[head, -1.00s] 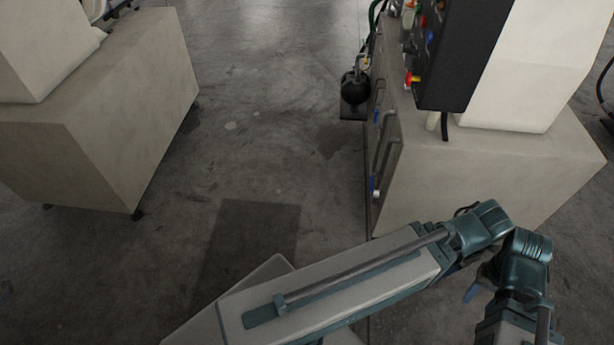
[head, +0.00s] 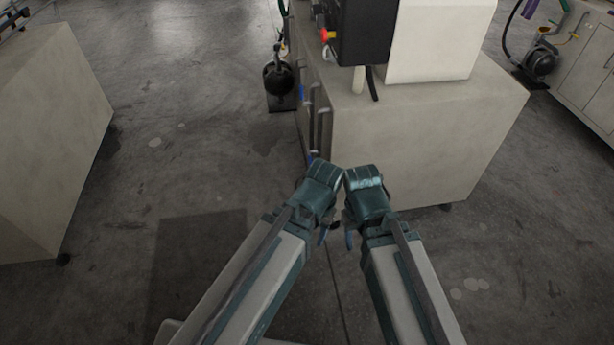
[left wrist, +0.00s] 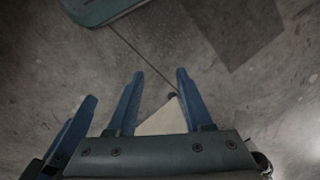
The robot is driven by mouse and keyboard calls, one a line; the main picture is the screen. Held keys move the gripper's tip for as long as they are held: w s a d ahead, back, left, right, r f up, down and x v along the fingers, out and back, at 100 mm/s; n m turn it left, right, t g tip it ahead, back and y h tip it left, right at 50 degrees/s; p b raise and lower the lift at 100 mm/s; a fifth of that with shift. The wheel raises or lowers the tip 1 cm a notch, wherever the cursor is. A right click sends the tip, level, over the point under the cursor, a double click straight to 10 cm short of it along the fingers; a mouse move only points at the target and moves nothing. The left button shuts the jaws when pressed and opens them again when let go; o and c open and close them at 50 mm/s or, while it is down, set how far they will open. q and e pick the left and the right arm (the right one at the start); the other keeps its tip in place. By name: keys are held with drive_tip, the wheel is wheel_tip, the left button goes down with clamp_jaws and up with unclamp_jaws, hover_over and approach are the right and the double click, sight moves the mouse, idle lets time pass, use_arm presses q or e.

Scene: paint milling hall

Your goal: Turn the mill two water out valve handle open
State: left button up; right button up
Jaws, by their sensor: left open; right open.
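A beige mill cabinet (head: 420,140) stands right of centre in the head view. Small blue parts show on its left face: one upper (head: 302,92) and one lower (head: 311,156), near grey bar-like handles (head: 318,125). I cannot tell which is the water out valve handle or how it is turned. In the left wrist view my left gripper (left wrist: 160,85) is open and empty above the floor.
A black round device (head: 278,78) stands on the floor left of the mill. A red and yellow knob (head: 326,35) sits beside a black panel (head: 362,30). Another beige cabinet (head: 50,150) stands at left. Bare floor (head: 190,130) lies between.

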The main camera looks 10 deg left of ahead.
use_arm(q)
drive_tip(key=w+a+f+n+b, duration=0.1)
drive_tip(key=a+f+b, duration=0.1)
drive_tip(key=f+b, duration=1.1)
drive_tip(key=w+a+f+b, duration=0.1)
drive_tip(key=f+b, duration=1)
drive_tip(key=f, duration=0.3)
drive_tip(key=w+a+f+n+t+y+b, duration=0.15)
drive_tip(key=w+a+f+n+b, duration=0.25)
drive_tip(key=w+a+f+b, duration=0.5)
drive_tip(key=w+a+r+n+t+y+b, duration=0.2)
drive_tip(key=w+a+r+n+t+y, duration=0.15)
drive_tip(key=w+r+t, duration=0.35)
drive_tip(key=w+d+r+n+t, duration=0.1)
drive_tip(key=w+d+r+t, duration=0.8)
drive_tip(key=d+r, duration=0.3)
drive_tip(key=shift+w+d+r+h, duration=0.3)
drive_tip(key=shift+w+d, duration=0.4)
drive_tip(key=shift+w, duration=0.05)
